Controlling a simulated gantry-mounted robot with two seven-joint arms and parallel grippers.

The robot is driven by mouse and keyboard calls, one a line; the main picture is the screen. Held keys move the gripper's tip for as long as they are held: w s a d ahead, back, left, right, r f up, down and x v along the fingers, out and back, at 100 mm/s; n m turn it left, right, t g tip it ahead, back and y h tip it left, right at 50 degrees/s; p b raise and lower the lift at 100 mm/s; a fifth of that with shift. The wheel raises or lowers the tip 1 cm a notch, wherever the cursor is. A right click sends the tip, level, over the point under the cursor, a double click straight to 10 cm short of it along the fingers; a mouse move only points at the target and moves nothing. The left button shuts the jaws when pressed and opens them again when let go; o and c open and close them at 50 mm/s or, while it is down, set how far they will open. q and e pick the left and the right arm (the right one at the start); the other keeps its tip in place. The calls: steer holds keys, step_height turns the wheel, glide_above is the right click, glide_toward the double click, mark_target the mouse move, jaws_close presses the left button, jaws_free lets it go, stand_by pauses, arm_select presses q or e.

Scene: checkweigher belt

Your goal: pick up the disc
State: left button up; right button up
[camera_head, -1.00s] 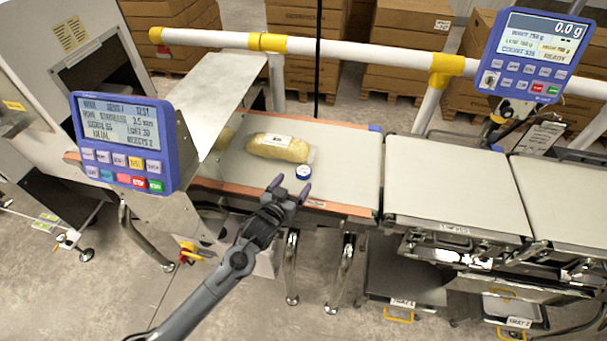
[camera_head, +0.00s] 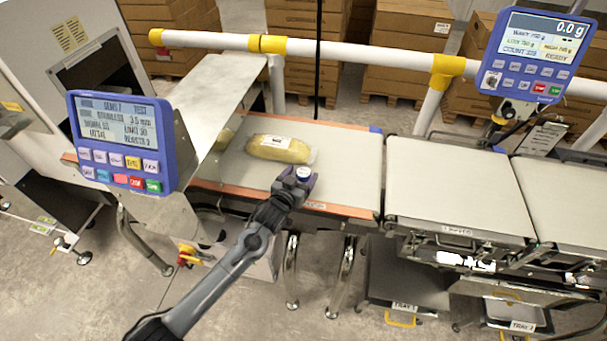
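The disc (camera_head: 304,172) is small, with a white top and a blue edge. It is at the near side of the grey belt (camera_head: 345,155). My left gripper (camera_head: 300,178) has reached the disc, with one finger on each side of it. The fingers and the wrist hide part of the disc, and I cannot tell whether they press on it or whether it still rests on the belt. My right gripper is not in view.
A wrapped yellowish loaf-shaped pack (camera_head: 280,149) lies on the belt just behind the disc. A blue control panel (camera_head: 122,145) stands to the left and another (camera_head: 537,55) at the upper right. Weighing platforms (camera_head: 455,190) lie right of the belt. A white rail (camera_head: 340,49) runs behind.

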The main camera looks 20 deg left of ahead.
arm_select(q)
steer(key=c, duration=1)
steer(key=shift+r, duration=0.15)
